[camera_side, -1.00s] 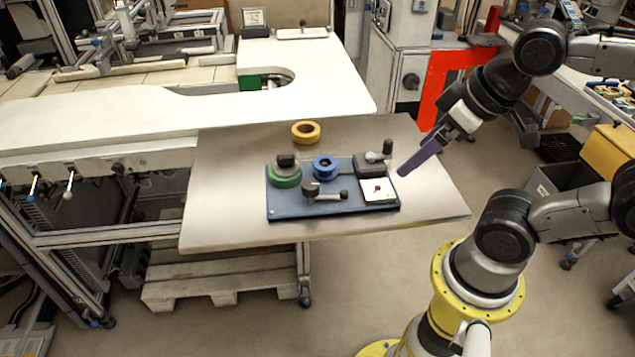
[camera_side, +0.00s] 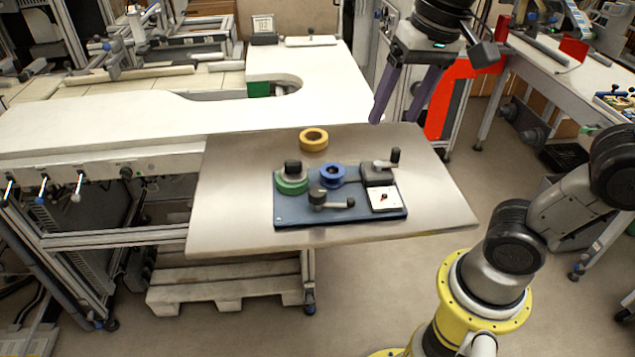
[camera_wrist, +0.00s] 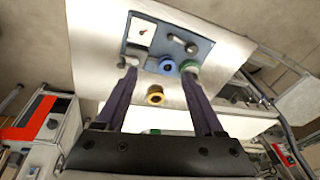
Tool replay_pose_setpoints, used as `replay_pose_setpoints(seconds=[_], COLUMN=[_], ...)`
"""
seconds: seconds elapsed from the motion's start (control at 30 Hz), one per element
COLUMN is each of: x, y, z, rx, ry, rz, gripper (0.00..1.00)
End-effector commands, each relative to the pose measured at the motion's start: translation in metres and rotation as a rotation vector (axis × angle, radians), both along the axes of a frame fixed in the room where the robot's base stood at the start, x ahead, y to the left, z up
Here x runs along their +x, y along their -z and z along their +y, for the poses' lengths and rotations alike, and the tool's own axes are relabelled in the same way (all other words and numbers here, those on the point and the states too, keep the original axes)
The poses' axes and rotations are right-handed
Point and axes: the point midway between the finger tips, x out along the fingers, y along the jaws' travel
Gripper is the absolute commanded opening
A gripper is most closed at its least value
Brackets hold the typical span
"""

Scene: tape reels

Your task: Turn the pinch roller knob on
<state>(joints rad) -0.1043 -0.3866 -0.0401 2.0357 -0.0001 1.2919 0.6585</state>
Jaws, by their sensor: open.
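A blue board (camera_side: 300,213) lies on the table. At its right front is a white square plate (camera_side: 384,203) with a small dark and red knob (camera_side: 384,197); the plate also shows in the wrist view (camera_wrist: 137,35). Behind it is a dark block with a crank handle (camera_side: 388,162). A dark knob with a lever arm (camera_side: 330,199) stands at the front middle. I cannot tell for certain which is the pinch roller knob. My gripper (camera_side: 394,119) is open and empty, with purple fingers pointing down, above and behind the board. The wrist view shows its fingers spread (camera_wrist: 160,74).
A blue reel (camera_side: 332,175) and a green reel (camera_side: 292,186) with a black top sit on the board. A yellow reel (camera_side: 313,139) lies on the table (camera_side: 235,215) behind the board. The table's left and right ends are clear.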

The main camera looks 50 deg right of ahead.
Motion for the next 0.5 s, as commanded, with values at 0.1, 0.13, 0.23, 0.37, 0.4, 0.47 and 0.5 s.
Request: replay_pose_setpoints(seconds=[0.1, 0.13, 0.23, 0.37, 0.4, 0.47, 0.5], x=[0.035, 0.044, 0.067, 0.089, 0.093, 0.095, 0.096], y=[-0.009, -0.010, -0.007, 0.003, 0.007, 0.013, 0.017], z=[0.019, 0.024, 0.040, 0.057, 0.061, 0.065, 0.067], rx=[0.010, 0.010, 0.001, -0.012, -0.016, -0.022, -0.024], ry=[0.047, 0.054, 0.053, 0.018, 0.010, -0.001, -0.005], rz=[0.087, 0.106, 0.159, 0.200, 0.210, 0.227, 0.236], gripper=[0.70, 0.70, 0.70, 0.70, 0.70, 0.70, 0.70])
